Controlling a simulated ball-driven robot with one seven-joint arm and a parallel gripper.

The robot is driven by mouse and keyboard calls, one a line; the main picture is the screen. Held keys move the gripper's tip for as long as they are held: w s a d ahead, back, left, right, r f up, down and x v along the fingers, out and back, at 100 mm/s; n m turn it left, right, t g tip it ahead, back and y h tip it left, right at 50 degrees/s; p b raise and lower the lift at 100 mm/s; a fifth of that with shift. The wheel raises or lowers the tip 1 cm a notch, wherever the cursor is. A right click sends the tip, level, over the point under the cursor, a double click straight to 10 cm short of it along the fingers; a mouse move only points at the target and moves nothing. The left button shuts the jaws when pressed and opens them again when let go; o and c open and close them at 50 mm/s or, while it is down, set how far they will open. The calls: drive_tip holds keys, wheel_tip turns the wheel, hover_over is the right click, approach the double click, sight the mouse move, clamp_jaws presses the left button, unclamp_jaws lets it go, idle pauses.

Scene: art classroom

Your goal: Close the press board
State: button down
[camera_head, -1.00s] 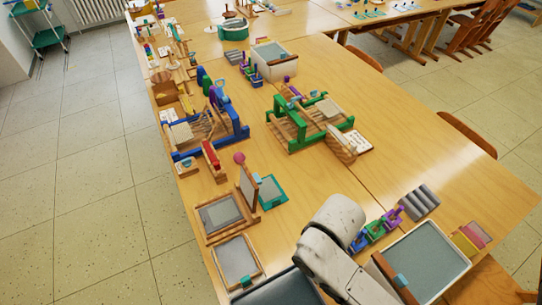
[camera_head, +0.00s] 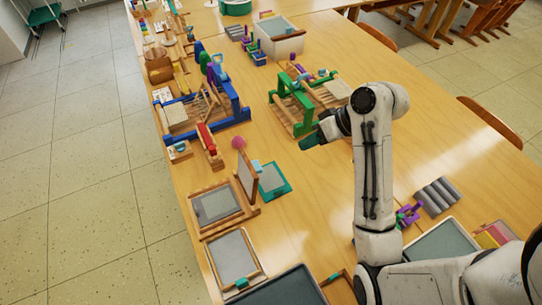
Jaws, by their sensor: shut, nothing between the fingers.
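The press board (camera_head: 216,206) lies at the left edge of the table, a wooden frame with a grey panel. Its wooden lid (camera_head: 247,178) stands nearly upright at the right side of the base, so the board is open. A light-blue piece shows at the lid's upper right edge. My gripper (camera_head: 308,143) is shut and empty, pointing left, above the table to the upper right of the lid and apart from it. My arm hides part of the table behind it.
A teal-framed grey panel (camera_head: 273,180) lies just right of the lid. A pink ball (camera_head: 238,143) is behind it. A blue loom (camera_head: 205,110) and green loom (camera_head: 290,110) stand farther back. Another framed grey panel (camera_head: 234,257) lies in front. The middle of the table is clear.

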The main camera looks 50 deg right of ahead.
sight(252, 176)
drive_tip(key=w+a+f, duration=0.6)
drive_tip(key=w+f, duration=0.1)
drive_tip(key=f, duration=0.1)
drive_tip(key=shift+a+f+p, duration=0.2)
drive_tip(key=shift+a+p, duration=0.15)
drive_tip(key=shift+p, duration=0.05)
